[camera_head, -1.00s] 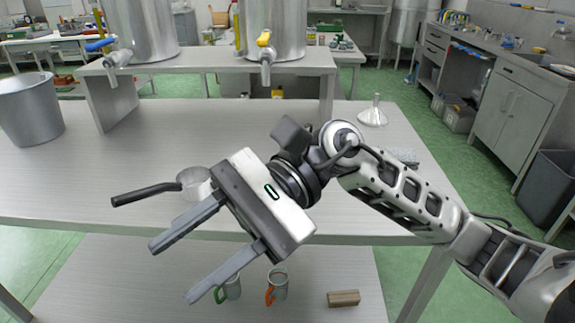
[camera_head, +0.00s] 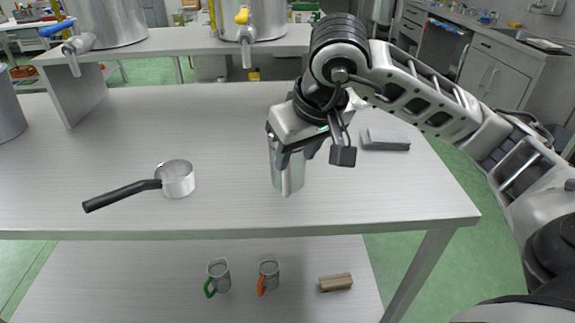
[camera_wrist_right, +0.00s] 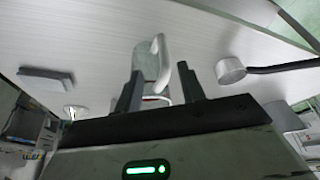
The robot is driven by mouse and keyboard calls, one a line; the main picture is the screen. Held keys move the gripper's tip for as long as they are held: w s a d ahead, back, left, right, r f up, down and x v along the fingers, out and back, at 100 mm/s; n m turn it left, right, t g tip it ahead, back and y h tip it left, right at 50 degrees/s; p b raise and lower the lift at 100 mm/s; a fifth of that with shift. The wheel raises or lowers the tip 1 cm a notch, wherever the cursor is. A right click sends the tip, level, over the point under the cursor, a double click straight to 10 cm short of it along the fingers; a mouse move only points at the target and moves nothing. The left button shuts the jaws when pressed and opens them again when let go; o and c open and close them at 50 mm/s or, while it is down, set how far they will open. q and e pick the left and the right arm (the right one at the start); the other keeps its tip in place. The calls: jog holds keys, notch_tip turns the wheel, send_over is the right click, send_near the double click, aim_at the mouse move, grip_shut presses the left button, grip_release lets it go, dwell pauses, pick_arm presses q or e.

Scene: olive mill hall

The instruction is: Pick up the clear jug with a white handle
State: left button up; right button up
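The clear jug (camera_head: 291,178) stands on the table in the head view, partly hidden by my right gripper (camera_head: 287,158), which points down over it. In the right wrist view the jug (camera_wrist_right: 147,62) shows beyond and between the two fingers, with its white handle (camera_wrist_right: 159,46) facing away from the palm. My right gripper (camera_wrist_right: 160,88) is open there. A gap shows between the jug and the right-hand finger, and contact with the other finger cannot be told. My left gripper is in neither view.
A metal pan with a black handle (camera_head: 177,179) stands left of the jug. A grey flat block (camera_head: 385,139) lies to the right. On the lower shelf are a green-handled mug (camera_head: 218,274), an orange-handled mug (camera_head: 268,273) and a wooden block (camera_head: 336,282). Steel tanks stand behind.

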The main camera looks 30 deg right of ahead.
aim_at(289, 169)
jog(key=shift+a+p+x, duration=0.15)
jog(key=shift+a+x, duration=0.05)
jog(key=shift+x, duration=1.5)
jog(key=shift+a+p+x, duration=0.15)
jog(key=shift+x, duration=1.55)
grip_shut()
